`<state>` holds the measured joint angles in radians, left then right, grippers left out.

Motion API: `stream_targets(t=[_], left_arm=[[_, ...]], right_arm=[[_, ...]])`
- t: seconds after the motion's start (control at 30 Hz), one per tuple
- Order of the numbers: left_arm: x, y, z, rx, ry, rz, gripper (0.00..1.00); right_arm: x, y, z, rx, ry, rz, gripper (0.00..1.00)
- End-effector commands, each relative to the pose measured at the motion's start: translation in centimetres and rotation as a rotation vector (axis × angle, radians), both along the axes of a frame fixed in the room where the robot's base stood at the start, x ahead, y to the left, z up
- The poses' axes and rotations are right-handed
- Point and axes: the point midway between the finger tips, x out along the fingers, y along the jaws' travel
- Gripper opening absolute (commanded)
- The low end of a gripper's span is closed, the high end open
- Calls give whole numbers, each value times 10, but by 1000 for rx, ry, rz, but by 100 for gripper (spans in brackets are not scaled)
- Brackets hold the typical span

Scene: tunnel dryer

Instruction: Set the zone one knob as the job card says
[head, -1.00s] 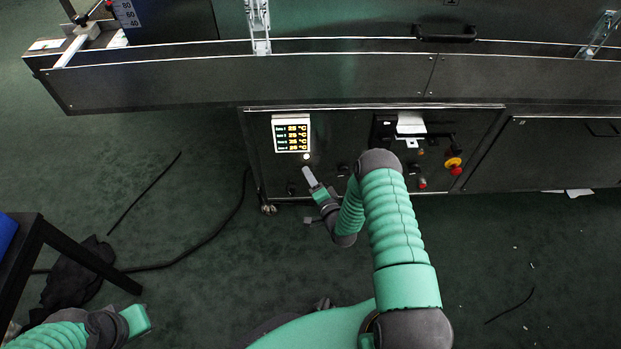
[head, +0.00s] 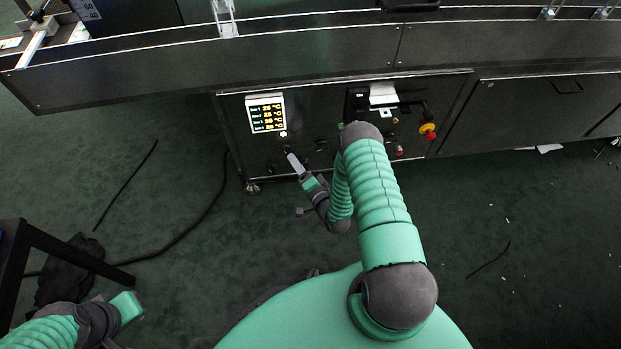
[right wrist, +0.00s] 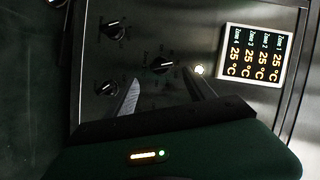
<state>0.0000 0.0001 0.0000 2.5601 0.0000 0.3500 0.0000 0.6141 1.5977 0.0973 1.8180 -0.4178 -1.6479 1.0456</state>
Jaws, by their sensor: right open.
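My right gripper (head: 290,157) is at the dryer's control panel, below the lit zone display (head: 266,113). In the right wrist view its two fingers (right wrist: 161,82) are open and apart. A black knob (right wrist: 162,65) with a pale pointer lies just beyond the gap between them, not visibly gripped. Two more knobs, an upper one (right wrist: 113,30) and a lower one (right wrist: 107,88), are on the left there. Knob labels are too small to read. The display (right wrist: 254,54) shows 25 °C for its zones. A white paper (head: 383,94), perhaps the job card, is unreadable. My left gripper (head: 126,307) is low left, its fingers not visible.
A red and yellow stop button (head: 428,131) is right of the paper. The conveyor edge (head: 210,62) overhangs the panel. A black cable (head: 190,232) lies on the floor at left, near a dark table frame (head: 70,250). A small round light (right wrist: 200,70) is beside the display.

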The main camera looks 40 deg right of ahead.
Motion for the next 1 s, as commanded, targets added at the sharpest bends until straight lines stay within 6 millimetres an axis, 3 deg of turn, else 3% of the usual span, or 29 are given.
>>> stream_targets(t=[0.03,0.2,0.4,0.6,1.0], left_arm=[[0,0,15,0,0,0,0],[0,0,34,0,0,0,0],[0,0,45,0,0,0,0],[0,0,45,0,0,0,0],[0,0,45,0,0,0,0]], right_arm=[[-16,3,8,4,5,-2,63],[-64,11,13,4,6,-3,63],[-101,18,14,2,5,-1,63],[-109,19,14,0,2,-2,63],[-103,18,15,-15,15,10,63]])
